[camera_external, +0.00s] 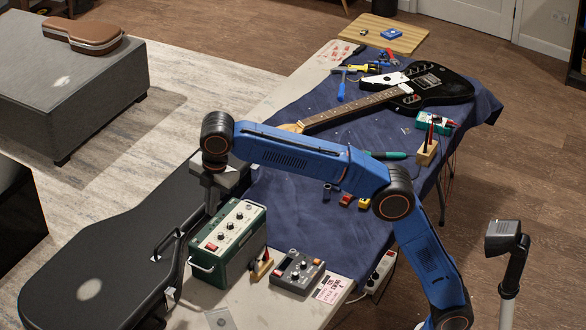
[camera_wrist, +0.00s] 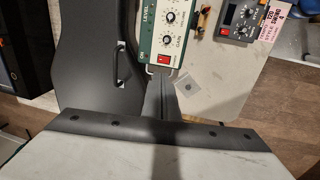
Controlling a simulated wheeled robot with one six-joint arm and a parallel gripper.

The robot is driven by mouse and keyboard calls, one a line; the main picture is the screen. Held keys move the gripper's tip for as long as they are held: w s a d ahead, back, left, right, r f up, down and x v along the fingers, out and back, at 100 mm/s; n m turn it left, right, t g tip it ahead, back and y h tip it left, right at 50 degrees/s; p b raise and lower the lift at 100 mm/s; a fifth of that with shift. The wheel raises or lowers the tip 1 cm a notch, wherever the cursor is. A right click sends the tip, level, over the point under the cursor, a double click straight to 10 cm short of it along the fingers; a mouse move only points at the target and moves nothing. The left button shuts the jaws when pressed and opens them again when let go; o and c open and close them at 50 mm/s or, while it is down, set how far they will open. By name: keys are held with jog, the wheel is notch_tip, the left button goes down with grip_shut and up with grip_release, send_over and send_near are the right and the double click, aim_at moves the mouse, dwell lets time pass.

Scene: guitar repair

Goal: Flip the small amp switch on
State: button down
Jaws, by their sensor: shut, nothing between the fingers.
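In the wrist view the amp panel (camera_wrist: 176,14) is at top centre, and the red switch (camera_wrist: 164,59) shows just beyond my fingertips. I cannot tell whether the switch is on or off. My gripper (camera_external: 210,211) points down at the amp's left edge, shut and empty. In the wrist view my gripper (camera_wrist: 160,76) is just short of the switch; contact is not visible.
A black guitar case (camera_external: 110,245) lies left of the amp. A grey pedal (camera_external: 298,271) and a small wooden block with a red item (camera_external: 261,265) are to its right. A black guitar (camera_external: 430,88) and tools lie farther back on the blue cloth (camera_external: 290,215).

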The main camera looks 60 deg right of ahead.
aim_at(208, 245)
jog(key=f, duration=0.4)
jog(key=w+f, duration=0.1)
jog(key=f, duration=0.3)
jog(key=w+f, duration=0.1)
jog(key=f, duration=0.3)
jog(key=shift+f, duration=0.25)
